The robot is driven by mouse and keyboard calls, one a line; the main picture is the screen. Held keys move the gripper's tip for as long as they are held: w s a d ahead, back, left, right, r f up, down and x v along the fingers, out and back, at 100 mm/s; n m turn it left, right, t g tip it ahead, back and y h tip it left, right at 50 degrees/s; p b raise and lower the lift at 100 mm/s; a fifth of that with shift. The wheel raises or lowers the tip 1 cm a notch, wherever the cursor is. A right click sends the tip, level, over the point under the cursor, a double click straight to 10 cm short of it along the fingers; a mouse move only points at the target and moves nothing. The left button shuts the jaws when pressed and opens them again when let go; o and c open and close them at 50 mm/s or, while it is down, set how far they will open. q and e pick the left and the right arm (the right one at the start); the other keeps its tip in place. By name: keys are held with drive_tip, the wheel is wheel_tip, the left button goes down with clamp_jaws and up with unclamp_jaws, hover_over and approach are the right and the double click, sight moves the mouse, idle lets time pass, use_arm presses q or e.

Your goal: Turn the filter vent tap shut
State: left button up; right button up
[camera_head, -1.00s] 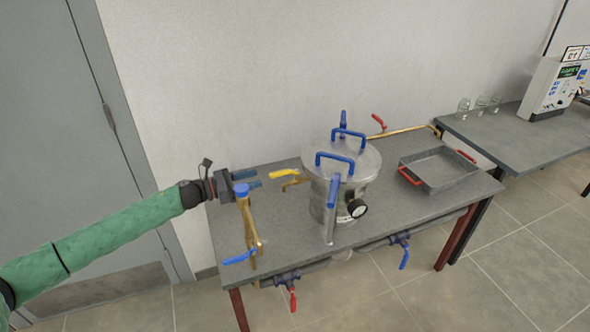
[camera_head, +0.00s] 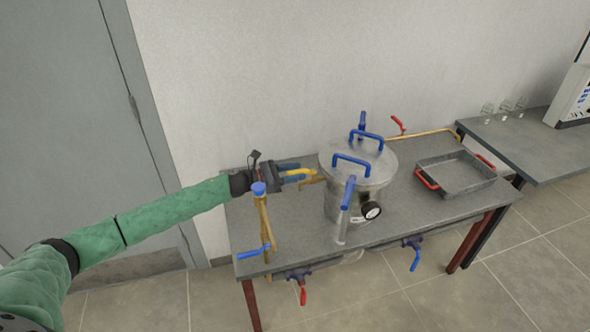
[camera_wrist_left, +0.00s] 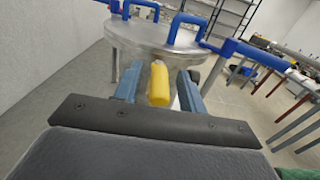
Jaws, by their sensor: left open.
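A yellow tap handle (camera_head: 300,173) sits on a short brass pipe (camera_head: 313,181) at the left of the steel pot (camera_head: 345,200). I cannot tell from the pictures whether this is the filter vent tap. My left gripper (camera_head: 294,173) is open at the handle, with its blue fingers pointing right towards the pot. In the left wrist view the yellow handle (camera_wrist_left: 159,84) stands between the two open fingers (camera_wrist_left: 158,85), and a gap shows on the right side. My right gripper is not in view.
The pot lid has blue handles (camera_head: 366,137). A grey tray (camera_head: 459,178) with red handles lies right. Valves hang under the table's front edge.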

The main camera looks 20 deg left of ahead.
use_arm(q)
drive_tip(key=shift+w+d, duration=0.1)
drive_tip(key=shift+d, duration=0.1)
clamp_jaws()
idle(0.3)
